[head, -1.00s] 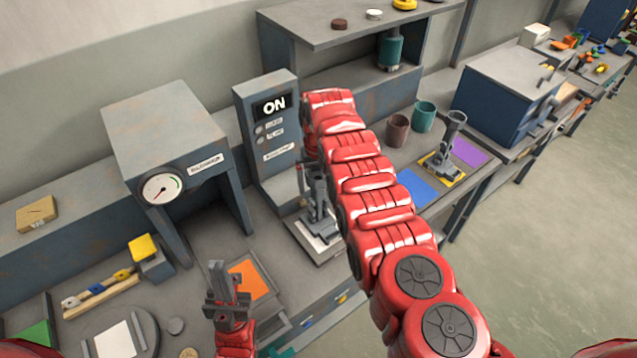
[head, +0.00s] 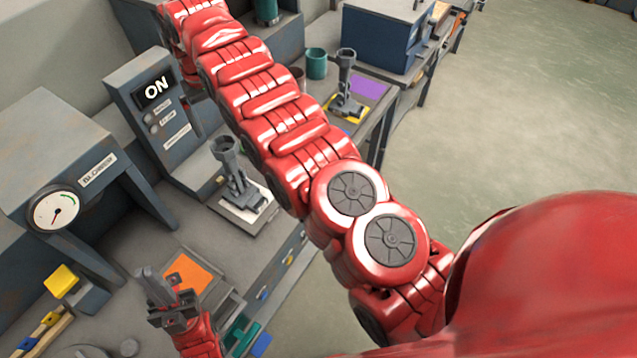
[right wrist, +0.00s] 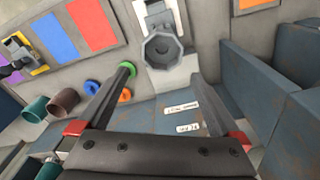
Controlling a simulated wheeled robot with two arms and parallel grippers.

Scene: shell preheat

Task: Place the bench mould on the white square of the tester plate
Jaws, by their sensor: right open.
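A grey mould (head: 230,170) with a flared octagonal top stands upright on the white square (head: 256,208) of the tester plate, below the ON panel. It covers most of the square. In the right wrist view the same mould (right wrist: 160,47) shows from above, beyond my fingertips. A second, similar mould (head: 346,80) stands on a yellow square on the far bench. My left gripper (head: 160,290) is by the orange square; its jaw opening is unclear.
The tester (head: 155,110) with its ON display rises behind the plate. A teal cup (head: 316,63) and purple square (head: 370,87) are on the far bench.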

